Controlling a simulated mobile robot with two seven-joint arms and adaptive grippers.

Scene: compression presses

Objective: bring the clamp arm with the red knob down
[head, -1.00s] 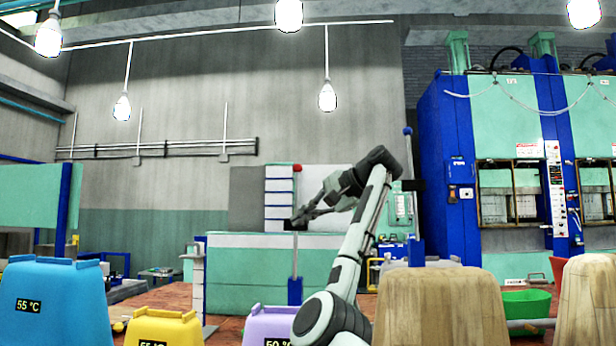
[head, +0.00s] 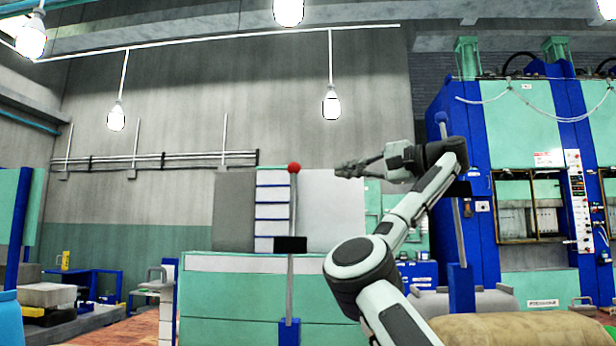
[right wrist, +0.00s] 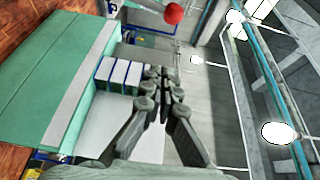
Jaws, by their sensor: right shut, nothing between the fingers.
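The red knob (head: 294,168) tops a thin grey clamp arm (head: 291,210), which stands upright with a black block partway down and a blue base (head: 289,331) at its foot. My right gripper (head: 338,171) is shut and empty, pointing left, a little right of the knob in the head view at about its height. In the right wrist view the shut fingers (right wrist: 161,74) are apart from the red knob (right wrist: 173,13), near the top edge. My left gripper is out of view.
Another upright clamp arm with a blue knob (head: 441,118) stands at right, partly behind my right arm. A green cabinet (head: 230,300) stands behind the red-knob arm. Large blue presses (head: 455,200) fill the right. A tan rounded block (head: 520,328) is at lower right.

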